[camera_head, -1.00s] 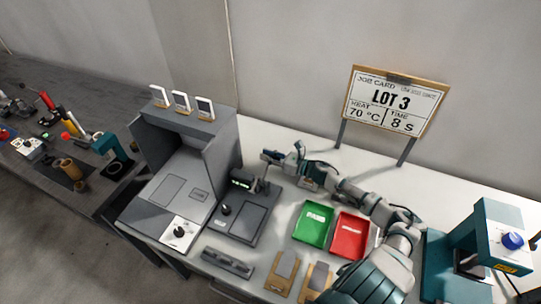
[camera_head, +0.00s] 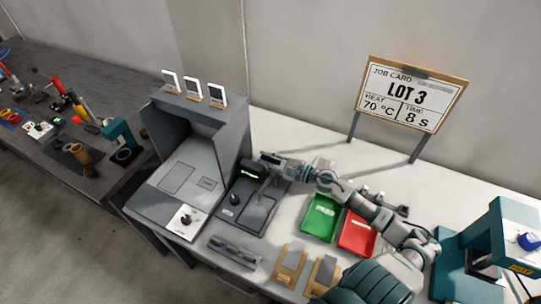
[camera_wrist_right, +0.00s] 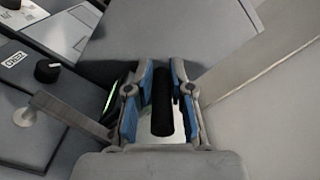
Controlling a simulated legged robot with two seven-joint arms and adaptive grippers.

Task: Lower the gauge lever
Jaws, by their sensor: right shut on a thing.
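The gauge (camera_head: 247,205) is a dark grey unit with a knob, a flat plate and a raised head with a green-lit display (camera_head: 253,171). It stands right of the large grey booth. My right gripper (camera_head: 269,158) is at the gauge's back right, beside the display head. In the right wrist view my right gripper (camera_wrist_right: 161,103) is shut on the black handle of the gauge lever (camera_wrist_right: 162,116), which stands between the blue-padded fingers. In the head view the gripper largely hides the handle. My left gripper is not in view.
A green tray (camera_head: 309,232) and a red tray (camera_head: 345,245) lie right of the gauge, below my right arm. A grey booth (camera_head: 235,140) stands close on its left. A teal press (camera_head: 490,225) is at the far right. A job card (camera_head: 405,96) stands behind.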

